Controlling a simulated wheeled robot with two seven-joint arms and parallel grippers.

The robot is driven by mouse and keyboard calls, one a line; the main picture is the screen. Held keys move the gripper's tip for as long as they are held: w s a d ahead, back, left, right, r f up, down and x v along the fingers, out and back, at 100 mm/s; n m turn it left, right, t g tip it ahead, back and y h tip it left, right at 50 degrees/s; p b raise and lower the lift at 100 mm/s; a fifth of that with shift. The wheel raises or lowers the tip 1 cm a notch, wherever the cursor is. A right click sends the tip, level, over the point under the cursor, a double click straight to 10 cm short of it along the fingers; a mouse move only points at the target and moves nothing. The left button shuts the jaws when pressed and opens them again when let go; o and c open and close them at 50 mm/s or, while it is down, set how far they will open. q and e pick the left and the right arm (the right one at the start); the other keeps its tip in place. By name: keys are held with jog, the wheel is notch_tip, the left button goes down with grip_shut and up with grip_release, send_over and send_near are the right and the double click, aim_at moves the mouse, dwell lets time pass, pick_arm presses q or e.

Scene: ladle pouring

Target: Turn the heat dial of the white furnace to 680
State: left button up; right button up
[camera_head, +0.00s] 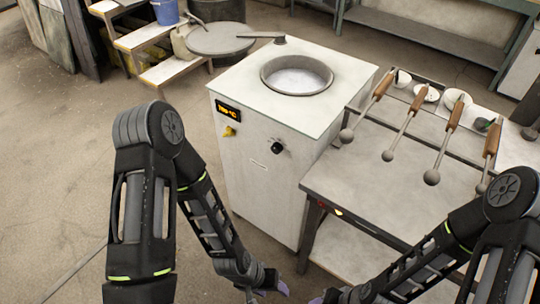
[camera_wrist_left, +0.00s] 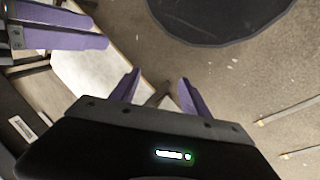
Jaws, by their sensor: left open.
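The white furnace (camera_head: 262,165) stands in the middle of the head view, with a round opening on top. Its black heat dial (camera_head: 277,147) is on the front panel, with a pale mark on it. An orange display (camera_head: 228,112) shows small digits, apparently in the seven hundreds with °C. My left gripper (camera_head: 268,288) is at the bottom edge, below and apart from the dial. The left wrist view shows its purple fingers (camera_wrist_left: 160,82) open with nothing between them. My right gripper (camera_head: 322,298) is partly cut off; its purple fingers (camera_wrist_left: 62,28) also show in the left wrist view.
A metal table (camera_head: 360,190) with several wooden-handled ladles (camera_head: 400,125) and white bowls (camera_head: 458,98) stands right of the furnace. Wooden steps (camera_head: 165,72) with a blue bucket (camera_head: 165,12) and a round grey lid (camera_head: 218,38) are behind left. Floor before the furnace is free.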

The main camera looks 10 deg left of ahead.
pick_arm(q)
jog(key=w+a+f+t+b, duration=0.1)
jog(key=w+f+t+b, duration=0.1)
jog(key=w+b, duration=0.3)
jog(key=w+a+f+t+b, duration=0.2)
jog(key=w+b, duration=0.1)
jog(key=w, duration=0.4)
jog(key=m+t+h+b, duration=0.3)
jog(key=m+t+b, duration=0.7)
jog(key=b, duration=1.6)
send_near(275, 150)
jog(key=f+n+t, duration=0.1)
jog(key=shift+a+f, duration=0.1)
pick_arm(e)
notch_tip(275, 150, down, 35)
jog(key=w+d, duration=0.1)
jog(key=w, duration=0.1)
jog(key=shift+d+t, duration=0.25)
jog(key=shift+t, duration=0.05)
pick_arm(q)
jog(key=shift+b+x, duration=1)
jog(key=shift+x, duration=2.95)
pick_arm(e)
jog(key=shift+w+d+f, duration=0.1)
jog(key=shift+w+f, duration=0.05)
jog(key=shift+f, duration=0.75)
